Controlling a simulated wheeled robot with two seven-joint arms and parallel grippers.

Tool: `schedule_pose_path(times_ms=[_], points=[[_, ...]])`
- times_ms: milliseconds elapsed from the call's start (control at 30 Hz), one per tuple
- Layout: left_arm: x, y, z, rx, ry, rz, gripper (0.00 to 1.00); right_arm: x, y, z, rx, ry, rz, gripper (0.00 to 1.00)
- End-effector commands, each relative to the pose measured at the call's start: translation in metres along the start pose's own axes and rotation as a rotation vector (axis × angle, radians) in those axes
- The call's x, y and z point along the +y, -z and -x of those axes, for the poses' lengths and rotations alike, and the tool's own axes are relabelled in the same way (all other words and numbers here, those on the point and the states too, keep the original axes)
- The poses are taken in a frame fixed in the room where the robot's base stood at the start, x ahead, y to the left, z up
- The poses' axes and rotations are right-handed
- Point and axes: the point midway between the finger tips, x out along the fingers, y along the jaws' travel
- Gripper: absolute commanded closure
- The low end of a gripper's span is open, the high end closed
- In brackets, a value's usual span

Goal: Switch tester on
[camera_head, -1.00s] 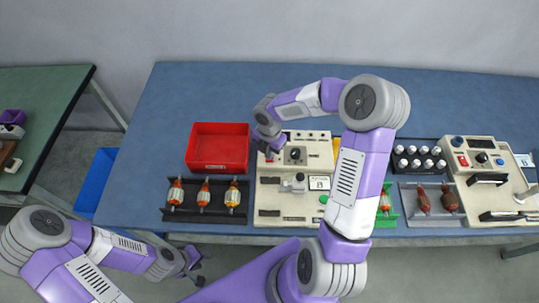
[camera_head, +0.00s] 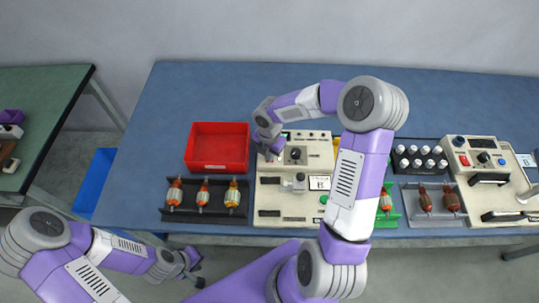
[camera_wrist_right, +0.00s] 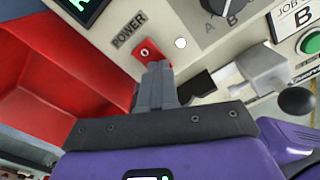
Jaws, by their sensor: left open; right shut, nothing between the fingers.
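The tester (camera_head: 285,210) is the beige panel right of the red tray, at the middle of the bench. In the right wrist view its red POWER switch plate (camera_wrist_right: 148,50) shows with the word POWER beside it. A dark display with a lit green mark (camera_wrist_right: 85,8) is at the top left. My right gripper (camera_head: 268,153) is at the tester's upper left. It is shut and empty, its fingertips (camera_wrist_right: 155,68) at the lower edge of the switch plate; contact is unclear and they partly hide the switch. My left gripper (camera_head: 192,268) is open and empty in front of the bench.
A red tray (camera_head: 218,166) stands close left of my right gripper. Below it a black rack (camera_head: 188,214) holds three armatures. A knob (camera_wrist_right: 225,5) and a ball-ended lever (camera_wrist_right: 296,101) are near the switch. Another beige device (camera_head: 485,150) stands on the right.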

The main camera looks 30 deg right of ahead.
Motion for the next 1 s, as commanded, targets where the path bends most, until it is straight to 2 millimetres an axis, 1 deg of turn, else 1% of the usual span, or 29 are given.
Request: schedule_pose_path(times_ms=[133,233,1000], points=[[0.0,0.0,0.001,0.0,0.0,0.0,0.57,0.0,0.0,0.0,0.002,0.001,0.0,1.0],[0.002,0.0,0.006,0.0,0.0,0.0,0.57,-0.001,0.0,0.005,0.002,0.001,0.0,1.0],[0.023,-0.003,0.062,0.0,0.0,0.0,0.57,0.0,0.0,0.068,0.001,0.0,0.001,1.0]])
